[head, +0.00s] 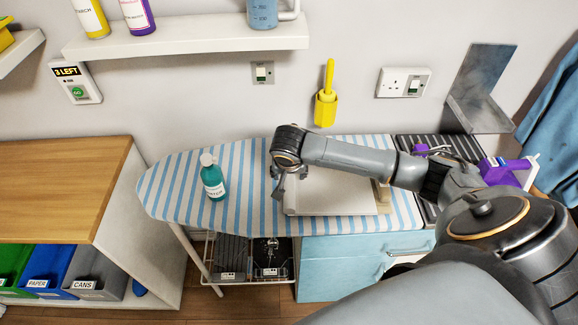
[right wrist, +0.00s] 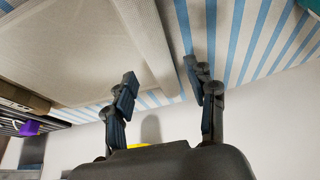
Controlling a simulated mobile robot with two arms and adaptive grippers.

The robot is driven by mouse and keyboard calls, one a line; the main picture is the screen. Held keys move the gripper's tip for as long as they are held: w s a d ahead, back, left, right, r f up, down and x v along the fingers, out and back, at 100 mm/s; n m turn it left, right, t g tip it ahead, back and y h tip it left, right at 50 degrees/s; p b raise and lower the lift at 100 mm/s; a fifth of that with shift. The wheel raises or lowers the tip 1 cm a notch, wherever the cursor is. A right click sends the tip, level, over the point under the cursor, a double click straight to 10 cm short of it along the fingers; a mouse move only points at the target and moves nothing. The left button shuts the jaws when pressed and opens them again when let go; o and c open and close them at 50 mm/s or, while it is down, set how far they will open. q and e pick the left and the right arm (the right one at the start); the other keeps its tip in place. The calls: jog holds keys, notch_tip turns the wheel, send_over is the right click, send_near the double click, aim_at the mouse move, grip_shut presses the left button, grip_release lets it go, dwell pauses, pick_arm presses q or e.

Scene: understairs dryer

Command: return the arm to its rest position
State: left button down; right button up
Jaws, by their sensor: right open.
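My right arm (head: 345,158) reaches in from the right, across the blue-and-white striped ironing board (head: 165,190). My right gripper (head: 279,187) hangs at its end, above the left edge of a pale flat slab (head: 325,198) lying on the board. In the right wrist view the two fingers of my right gripper (right wrist: 162,88) stand apart with nothing between them. The slab (right wrist: 80,55) and the striped cover (right wrist: 240,35) show beyond them. My left gripper is in neither view.
A teal bottle (head: 213,180) stands on the board, left of the gripper. A yellow holder (head: 325,106) hangs on the wall behind. A purple object (head: 505,172) sits at the right, beside my arm. A white shelf (head: 190,38) with bottles and a jug is above.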

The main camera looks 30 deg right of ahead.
jog(key=v, duration=0.9)
jog(key=s+a+f+n+y, duration=0.3)
jog(key=s+a+f+n, duration=0.3)
jog(key=s+a, duration=0.4)
jog(key=s+f+n, duration=0.3)
jog(key=s, duration=0.8)
notch_tip(320, 180, down, 26)
jog(key=s+g, duration=0.2)
jog(key=s+d+f, duration=0.1)
jog(key=s+f, duration=0.6)
jog(key=f, duration=0.3)
jog(key=shift+d+f+b, duration=0.25)
jog(key=shift+d+b, duration=0.05)
jog(key=shift+d, duration=0.1)
jog(key=shift+g, duration=0.4)
jog(key=s+f, duration=0.2)
jog(key=s, duration=0.1)
jog(key=s+d+f, duration=0.1)
jog(key=s+f, duration=0.1)
jog(key=s, duration=0.2)
jog(key=s+d+f, duration=0.1)
jog(key=s+f, duration=0.1)
jog(key=s, duration=0.1)
jog(key=shift+s+f, duration=0.2)
jog(key=shift+f, duration=0.1)
jog(key=shift+c, duration=0.2)
